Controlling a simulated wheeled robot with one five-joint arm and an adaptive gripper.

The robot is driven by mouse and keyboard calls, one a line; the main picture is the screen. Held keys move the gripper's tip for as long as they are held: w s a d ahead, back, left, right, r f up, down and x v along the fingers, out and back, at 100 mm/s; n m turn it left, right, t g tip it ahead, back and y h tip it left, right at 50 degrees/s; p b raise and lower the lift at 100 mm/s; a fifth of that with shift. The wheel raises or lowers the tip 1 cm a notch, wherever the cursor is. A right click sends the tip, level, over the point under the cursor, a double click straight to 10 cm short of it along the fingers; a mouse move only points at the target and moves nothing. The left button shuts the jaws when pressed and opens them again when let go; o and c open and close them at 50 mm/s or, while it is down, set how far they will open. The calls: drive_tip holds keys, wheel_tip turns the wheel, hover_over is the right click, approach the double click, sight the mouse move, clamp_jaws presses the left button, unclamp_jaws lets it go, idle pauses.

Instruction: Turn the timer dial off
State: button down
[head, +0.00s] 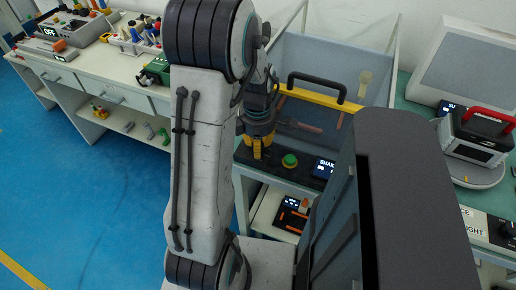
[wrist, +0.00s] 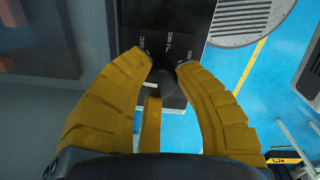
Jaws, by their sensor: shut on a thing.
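The timer dial (wrist: 162,76) is a dark knob on a black panel, with white "SEC" marks around it in the wrist view. In the head view my gripper (head: 257,150) reaches down to the left part of the black control panel (head: 272,158). There its fingers hide the dial.
Right of my gripper on the panel are a green button (head: 290,160) and a small display (head: 325,167) reading "SHAK". A clear-walled enclosure with a black handle (head: 317,86) stands behind. A red-handled device (head: 478,135) is at right. Blue floor (head: 90,200) is open at left.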

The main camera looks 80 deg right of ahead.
drive_tip(key=shift+a+f+n+b, duration=0.1)
drive_tip(key=shift+f+n+b, duration=0.1)
drive_tip(key=shift+n+b, duration=0.3)
drive_tip(key=shift+r, duration=0.1)
drive_tip(key=c, duration=0.9)
unclamp_jaws()
drive_tip(key=shift+r, duration=0.15)
